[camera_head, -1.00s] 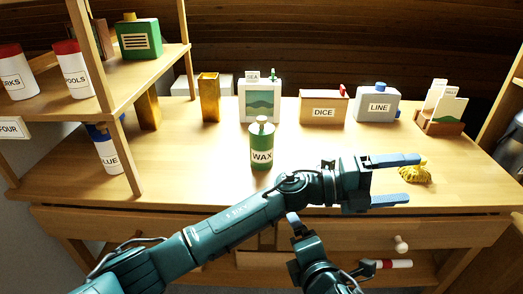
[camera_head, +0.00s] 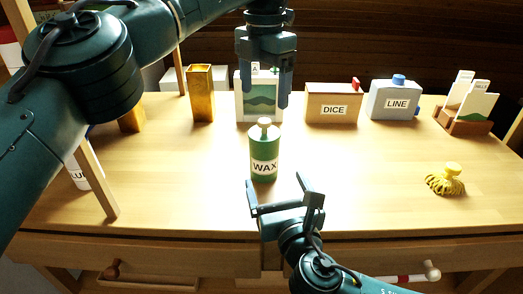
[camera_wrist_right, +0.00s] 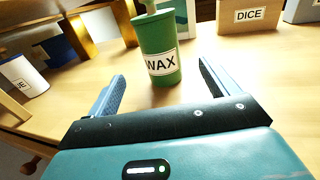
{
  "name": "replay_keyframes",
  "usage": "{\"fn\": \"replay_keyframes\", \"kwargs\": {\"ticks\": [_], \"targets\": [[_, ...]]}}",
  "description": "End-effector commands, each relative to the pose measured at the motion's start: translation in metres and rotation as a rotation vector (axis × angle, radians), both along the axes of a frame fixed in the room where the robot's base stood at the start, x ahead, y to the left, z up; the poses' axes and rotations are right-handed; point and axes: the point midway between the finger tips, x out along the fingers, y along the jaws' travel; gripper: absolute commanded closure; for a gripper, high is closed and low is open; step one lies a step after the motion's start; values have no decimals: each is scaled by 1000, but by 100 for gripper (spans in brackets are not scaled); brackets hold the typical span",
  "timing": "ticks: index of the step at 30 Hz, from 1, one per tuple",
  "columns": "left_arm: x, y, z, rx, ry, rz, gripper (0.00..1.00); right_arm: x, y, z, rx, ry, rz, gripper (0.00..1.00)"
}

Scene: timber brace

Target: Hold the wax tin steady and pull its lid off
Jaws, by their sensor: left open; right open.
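The wax tin (camera_head: 264,158) is a green cylinder with a white WAX label. My left gripper (camera_head: 268,98) is open, pointing down above and a little behind the tin. Neither gripper visibly touches the tin.
Behind the tin stand a gold vase (camera_head: 201,95), a picture box (camera_head: 259,104), a DICE box (camera_head: 332,103) and a LINE can (camera_head: 393,99). A yellow coiled object (camera_head: 445,180) lies at the right. A wooden shelf post (camera_head: 98,180) is at the left. The desk beside the tin is clear.

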Motion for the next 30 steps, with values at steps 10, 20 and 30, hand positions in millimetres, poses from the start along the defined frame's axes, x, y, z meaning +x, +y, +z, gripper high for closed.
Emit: {"fn": "replay_keyframes", "kwargs": {"ticks": [10,20,30], "targets": [[0,-1,-1,-3,1,-1,18,57,14,1,2,-1,-3,13],[0,-1,-1,-4,1,-1,18,110,27,1,4,1,-3,13],[0,-1,-1,-4,1,-1,18,124,30,0,5,2,-2,13]]}}
